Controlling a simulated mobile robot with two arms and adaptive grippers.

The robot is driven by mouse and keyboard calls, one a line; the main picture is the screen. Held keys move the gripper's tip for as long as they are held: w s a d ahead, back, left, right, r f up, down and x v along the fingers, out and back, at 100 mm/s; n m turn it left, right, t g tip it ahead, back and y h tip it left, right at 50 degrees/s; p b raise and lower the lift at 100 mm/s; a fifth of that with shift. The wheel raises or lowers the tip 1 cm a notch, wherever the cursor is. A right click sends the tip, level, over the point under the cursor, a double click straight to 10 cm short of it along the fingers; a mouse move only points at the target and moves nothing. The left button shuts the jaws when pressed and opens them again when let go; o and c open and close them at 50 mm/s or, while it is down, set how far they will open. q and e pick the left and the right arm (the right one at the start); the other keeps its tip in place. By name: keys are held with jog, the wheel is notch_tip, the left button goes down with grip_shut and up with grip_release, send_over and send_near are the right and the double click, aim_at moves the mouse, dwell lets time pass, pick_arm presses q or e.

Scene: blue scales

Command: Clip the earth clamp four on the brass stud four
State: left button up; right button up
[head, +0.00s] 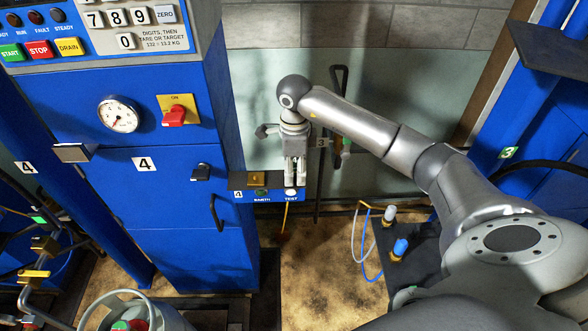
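A small blue panel marked 4, EARTH and TEST (267,196) juts from the right side of the blue cabinet. A brass-coloured block (257,179) sits on its top; I take it as the stud area, but cannot tell stud from clamp. A dark green round lamp (262,192) and a white round button (291,191) are on the panel front. My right gripper (295,184) points down, fingers close together and seemingly empty, with its tips just above or at the white button. It is to the right of the brass block. I cannot make out a separate earth clamp. My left gripper is not in view.
The blue cabinet 4 (144,164) carries a gauge (119,114), a red switch (174,116) and a keypad. A grey cylinder (135,312) stands at bottom left. Hoses with blue and white fittings (400,247) lie right of the bare floor (310,255). A black hook (340,80) is behind my arm.

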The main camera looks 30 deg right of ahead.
aim_at(294, 160)
grip_shut()
jog(key=shift+r, duration=0.2)
jog(key=shift+w+r, duration=0.1)
jog(key=shift+r, duration=0.1)
jog(key=shift+r+p, duration=0.5)
jog(key=shift+r, duration=0.05)
jog(key=shift+r+p, duration=1.15)
jog(key=shift+r, duration=0.9)
